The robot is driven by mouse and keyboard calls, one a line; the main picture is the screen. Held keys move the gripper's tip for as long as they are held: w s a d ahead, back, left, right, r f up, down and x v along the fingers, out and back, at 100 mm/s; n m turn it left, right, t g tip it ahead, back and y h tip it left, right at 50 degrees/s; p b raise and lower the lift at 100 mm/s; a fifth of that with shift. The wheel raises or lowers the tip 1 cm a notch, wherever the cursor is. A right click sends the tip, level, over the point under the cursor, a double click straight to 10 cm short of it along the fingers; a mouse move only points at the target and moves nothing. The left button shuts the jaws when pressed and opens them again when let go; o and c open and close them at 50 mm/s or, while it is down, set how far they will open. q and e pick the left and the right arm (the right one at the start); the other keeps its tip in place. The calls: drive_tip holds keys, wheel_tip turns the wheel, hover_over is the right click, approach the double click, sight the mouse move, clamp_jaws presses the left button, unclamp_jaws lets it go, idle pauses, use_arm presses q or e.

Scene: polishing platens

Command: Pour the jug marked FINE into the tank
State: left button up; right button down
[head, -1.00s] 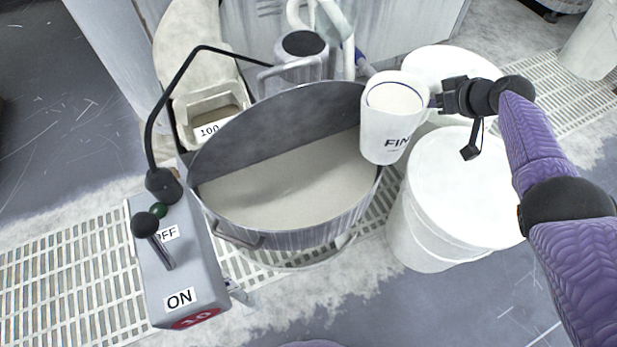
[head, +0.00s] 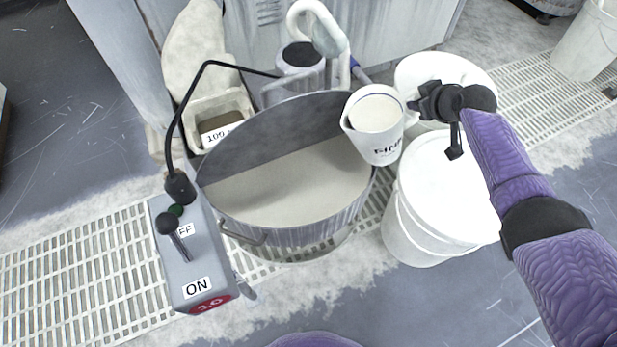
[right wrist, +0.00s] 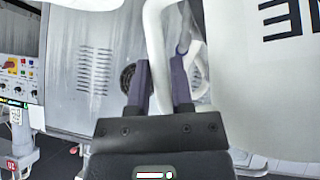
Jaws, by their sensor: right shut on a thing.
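The white jug marked FINE (head: 378,140) is above the right rim of the tank, leaning a little, with its spout toward the left. Pale liquid shows inside its mouth, and no stream leaves it. My right gripper (head: 418,104) is shut on the jug's handle, on the jug's right side. In the right wrist view, the fingers (right wrist: 160,88) close around the white handle (right wrist: 160,50), and the jug's wall (right wrist: 265,75) fills the right side. The round grey metal tank (head: 300,232) holds pale grey slurry. My left gripper is out of view.
A white lidded bucket (head: 450,190) stands right of the tank, with another white lid (head: 445,70) behind it. A grey ON/OFF lever box (head: 205,260) stands front left. A tray labelled 100 (head: 215,120) and a motor (head: 300,60) are behind the tank.

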sight(403, 96)
drive_tip(key=shift+s+a+r+n+t+h+p, duration=0.1)
drive_tip(key=shift+a+r+n+t+h+p, duration=0.25)
drive_tip(key=shift+a+r+p, duration=0.55)
drive_tip(key=shift+s+a+h+p, duration=0.1)
drive_tip(key=shift+h+p, duration=0.35)
drive_tip(key=shift+p, duration=0.25)
drive_tip(key=shift+s+a+r+n+t+h+p, duration=0.25)
drive_tip(key=shift+a+n+t+h+p, duration=0.1)
drive_tip(key=shift+a+p, duration=0.2)
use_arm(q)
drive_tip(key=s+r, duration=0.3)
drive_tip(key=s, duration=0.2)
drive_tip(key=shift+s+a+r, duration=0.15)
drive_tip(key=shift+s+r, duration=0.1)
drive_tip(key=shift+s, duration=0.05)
use_arm(e)
drive_tip(key=shift+a, duration=0.2)
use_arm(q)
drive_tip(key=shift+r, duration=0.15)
use_arm(e)
drive_tip(key=shift+s+a+r+h, duration=0.15)
drive_tip(key=shift+a+r+h, duration=0.15)
drive_tip(key=shift+h, duration=0.05)
drive_tip(key=shift+s+a+r+n+t+h, duration=0.15)
drive_tip(key=shift+a+r+n+t+h, duration=0.15)
drive_tip(key=shift+a+n+t, duration=0.1)
